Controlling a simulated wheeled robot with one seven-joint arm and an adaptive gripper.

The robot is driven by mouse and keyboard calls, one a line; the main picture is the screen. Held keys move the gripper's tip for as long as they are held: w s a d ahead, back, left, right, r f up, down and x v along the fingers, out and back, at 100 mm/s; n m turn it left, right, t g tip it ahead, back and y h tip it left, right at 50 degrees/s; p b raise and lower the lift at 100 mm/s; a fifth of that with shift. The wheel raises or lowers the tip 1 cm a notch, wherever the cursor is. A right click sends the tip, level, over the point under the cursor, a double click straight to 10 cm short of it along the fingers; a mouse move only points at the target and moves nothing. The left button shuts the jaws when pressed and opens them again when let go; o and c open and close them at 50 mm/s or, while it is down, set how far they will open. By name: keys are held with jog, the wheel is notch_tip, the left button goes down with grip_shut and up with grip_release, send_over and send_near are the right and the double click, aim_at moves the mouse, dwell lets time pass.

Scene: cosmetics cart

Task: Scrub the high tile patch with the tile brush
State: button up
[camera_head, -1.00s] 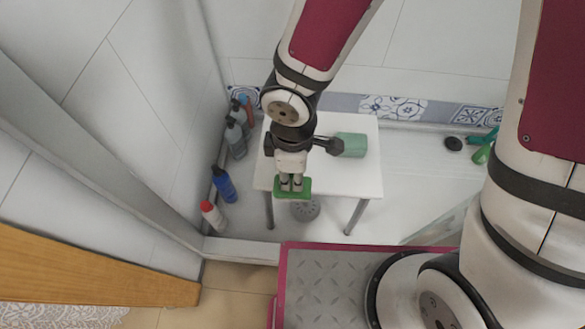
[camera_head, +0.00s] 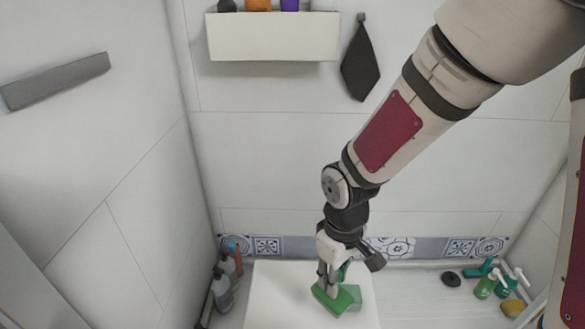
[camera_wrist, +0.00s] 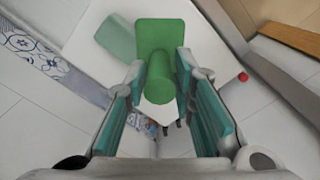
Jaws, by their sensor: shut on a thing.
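The tile brush (camera_head: 335,299) is green, with a flat block and a round handle. My gripper (camera_head: 331,276) is shut on its handle and holds it over the white table, block downward. In the wrist view, the brush (camera_wrist: 160,35) sits between the two teal-padded fingers (camera_wrist: 160,78). A paler green block (camera_head: 353,297) lies on the table just behind the brush, partly hidden by it; it also shows in the wrist view (camera_wrist: 117,38). I cannot make out a distinct high tile patch on the plain white wall tiles.
The white table (camera_head: 275,290) stands before a patterned tile band (camera_head: 266,246). A white wall shelf (camera_head: 272,38) holds several bottles, with a dark cloth (camera_head: 361,65) hanging beside it. A grey bar (camera_head: 55,80) is on the left wall. Bottles (camera_head: 223,285) stand left, green ones (camera_head: 485,287) right.

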jog(key=w+d+r+m, duration=0.4)
jog(key=d+r+m, duration=0.35)
jog(key=d, duration=0.35)
notch_tip(320, 180, up, 12)
jog(key=s+p, duration=0.2)
jog(key=p, duration=2.1)
jog(key=shift+s+a+m, duration=0.2)
jog(key=shift+a+m, duration=0.05)
jog(key=shift+m, duration=0.2)
jog(key=a+r+m+t+y+p, duration=0.1)
jog(key=a+r+y+p, duration=0.9)
jog(key=a+r, duration=1.65)
jog(key=s+a+r+y+p, duration=0.1)
jog(key=a+r+y+p, duration=0.2)
jog(key=r, duration=0.8)
jog(key=s+a+r+y, duration=0.2)
jog(key=a+r, duration=0.3)
jog(key=r, duration=0.5)
jog(key=s+a+r+y+p, duration=0.1)
jog(key=a+r+y+p, duration=0.3)
jog(key=r, duration=0.7)
jog(key=a+h+b, duration=0.1)
jog(key=a+b, duration=0.2)
jog(key=a, duration=0.3)
jog(key=shift+w+a+f+n, duration=0.2)
jog(key=shift+a+f+n, duration=0.05)
jog(key=shift+n, duration=0.05)
